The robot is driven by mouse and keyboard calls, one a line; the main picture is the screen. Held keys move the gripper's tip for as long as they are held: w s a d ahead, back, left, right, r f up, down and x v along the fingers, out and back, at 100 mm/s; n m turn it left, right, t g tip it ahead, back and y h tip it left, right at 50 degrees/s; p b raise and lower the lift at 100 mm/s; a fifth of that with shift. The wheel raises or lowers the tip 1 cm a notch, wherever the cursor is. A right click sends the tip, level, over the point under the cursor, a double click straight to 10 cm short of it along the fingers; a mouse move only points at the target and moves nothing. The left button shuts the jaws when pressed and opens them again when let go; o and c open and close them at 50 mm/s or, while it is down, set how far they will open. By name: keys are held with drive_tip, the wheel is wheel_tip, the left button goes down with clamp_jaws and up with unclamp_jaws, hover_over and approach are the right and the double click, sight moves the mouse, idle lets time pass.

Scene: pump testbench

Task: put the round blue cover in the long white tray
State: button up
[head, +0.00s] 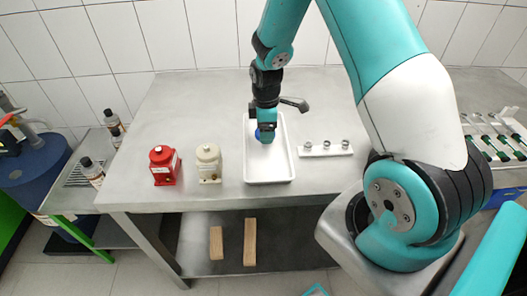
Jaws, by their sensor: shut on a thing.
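The long white tray (268,172) lies on the steel table, its long side running away from me. My gripper (266,132) points down over the far half of the tray. It is shut on the round blue cover (263,136), of which only a small part shows below the fingers. I cannot tell whether the cover touches the tray floor or hangs just above it.
A red pump (164,166) and a cream pump (208,163) stand left of the tray. A small white rack (325,149) with metal pieces lies on the right. A dark tap-like piece (294,103) is just behind the tray. The table's left part (170,110) is clear.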

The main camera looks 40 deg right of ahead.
sight(266, 147)
drive_tip(key=shift+f+b, duration=1.65)
drive_tip(key=shift+f, duration=0.8)
drive_tip(key=o, duration=1)
drive_tip(key=shift+r, duration=0.1)
wheel_tip(266, 147, up, 12)
drive_tip(key=p, duration=0.9)
drive_tip(key=shift+a+r+p, duration=0.1)
drive_tip(key=shift+r+p, duration=0.1)
drive_tip(key=shift+p, duration=0.15)
drive_tip(key=s+a+r+m+y, duration=0.1)
drive_tip(key=s+a+r+y, duration=0.1)
drive_tip(key=s+a+r, duration=0.55)
drive_tip(key=s+a+r+m+y, duration=0.15)
drive_tip(key=s+a+r, duration=0.35)
drive_tip(key=a+r, duration=0.6)
drive_tip(key=shift+m+y, duration=0.35)
drive_tip(key=shift+m, duration=0.4)
drive_tip(key=s+a+r, duration=0.1)
drive_tip(key=s, duration=0.2)
drive_tip(key=s+a+r, duration=0.1)
drive_tip(key=s+r, duration=0.1)
drive_tip(key=s, duration=0.2)
drive_tip(key=s+a+r, duration=0.1)
drive_tip(key=s+a, duration=0.1)
drive_tip(key=s, duration=0.2)
drive_tip(key=shift+a+r, duration=0.1)
drive_tip(key=shift+r, duration=0.1)
